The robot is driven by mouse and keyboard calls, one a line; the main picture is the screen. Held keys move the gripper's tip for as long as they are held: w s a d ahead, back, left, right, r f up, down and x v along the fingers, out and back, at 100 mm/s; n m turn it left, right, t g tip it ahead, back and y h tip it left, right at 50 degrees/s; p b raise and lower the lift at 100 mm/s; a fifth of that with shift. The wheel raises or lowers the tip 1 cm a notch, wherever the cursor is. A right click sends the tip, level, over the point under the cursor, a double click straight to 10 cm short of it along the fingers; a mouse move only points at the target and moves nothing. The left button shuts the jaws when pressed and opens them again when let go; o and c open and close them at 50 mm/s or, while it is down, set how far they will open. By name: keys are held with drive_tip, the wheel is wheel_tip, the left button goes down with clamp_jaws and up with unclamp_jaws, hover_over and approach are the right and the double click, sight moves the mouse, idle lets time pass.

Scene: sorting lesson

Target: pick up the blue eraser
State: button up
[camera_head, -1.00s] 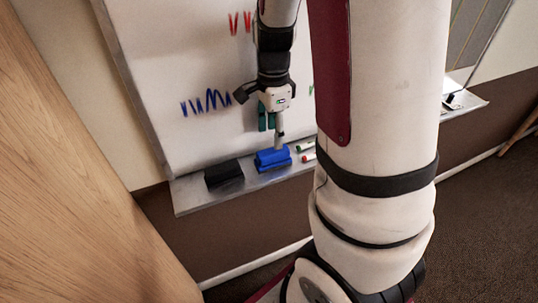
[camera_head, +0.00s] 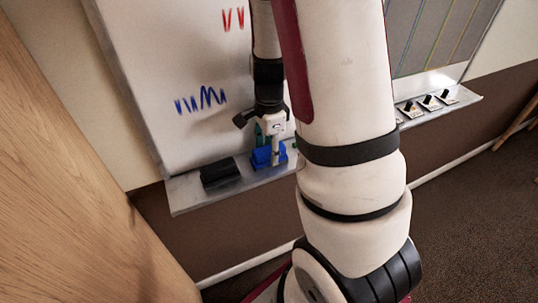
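The blue eraser (camera_head: 262,157) lies on the metal tray (camera_head: 190,199) under the whiteboard, to the right of a black eraser (camera_head: 219,172). My gripper (camera_head: 268,152) points down at the blue eraser. Its fingers overlap the eraser in the picture, one in front of it and a dark green part behind. The fingers look apart, with the eraser between or just below them. I cannot tell whether they touch it.
The whiteboard (camera_head: 180,60) with red and blue marks stands right behind my gripper. My arm hides the middle of the tray. Several small cards with black tops (camera_head: 430,101) sit on the tray at the right. A wooden panel (camera_head: 70,190) fills the left.

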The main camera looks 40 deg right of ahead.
sight(270, 148)
clamp_jaws()
drive_tip(key=shift+r, duration=0.45)
wheel_tip(270, 148, up, 3)
drive_tip(key=shift+s, duration=0.15)
drive_tip(key=s+d+r+p, duration=0.1)
drive_tip(key=s+d+p, duration=0.1)
drive_tip(key=s, duration=1.3)
drive_tip(key=shift+s+d+p, duration=0.25)
drive_tip(key=shift+s+p, duration=0.05)
drive_tip(key=shift+p, duration=0.2)
